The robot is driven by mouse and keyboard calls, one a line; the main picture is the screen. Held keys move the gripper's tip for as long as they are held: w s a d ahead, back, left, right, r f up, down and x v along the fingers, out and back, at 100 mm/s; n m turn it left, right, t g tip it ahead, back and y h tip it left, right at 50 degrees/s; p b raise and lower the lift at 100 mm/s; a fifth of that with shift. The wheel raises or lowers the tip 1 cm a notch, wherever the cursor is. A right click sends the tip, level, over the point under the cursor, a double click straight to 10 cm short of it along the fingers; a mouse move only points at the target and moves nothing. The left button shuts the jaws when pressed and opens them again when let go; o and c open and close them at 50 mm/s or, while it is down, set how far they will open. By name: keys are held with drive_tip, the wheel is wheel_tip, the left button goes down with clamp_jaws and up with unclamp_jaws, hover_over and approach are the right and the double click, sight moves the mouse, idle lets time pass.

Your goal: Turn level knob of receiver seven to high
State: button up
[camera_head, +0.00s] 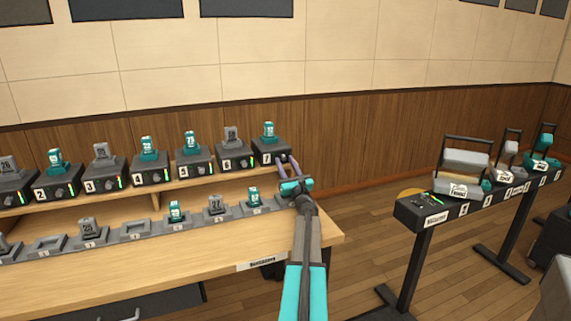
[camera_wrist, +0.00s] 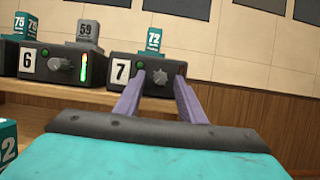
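Receiver seven (camera_wrist: 124,92) is a black box with a white "7" label and a teal pack marked 72 on top. It also shows at the right end of the shelf row in the head view (camera_head: 262,146). Its grey level knob (camera_wrist: 160,79) is on the front face. My gripper (camera_wrist: 160,76) has its two purple fingers apart, with the knob showing between the tips in the wrist view. I cannot tell whether either finger touches the knob. In the head view my gripper (camera_head: 288,164) reaches the box front.
Receiver six (camera_wrist: 36,78) stands to the left, with its knob and lit green-to-red meter visible. Below the shelf is a row of grey docks (camera_head: 135,231), some holding packs. The wooden table (camera_head: 140,272) is clear in front. A black stand (camera_head: 415,213) is at right.

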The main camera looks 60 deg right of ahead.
drive_tip(key=shift+c, duration=0.4)
clamp_jaws()
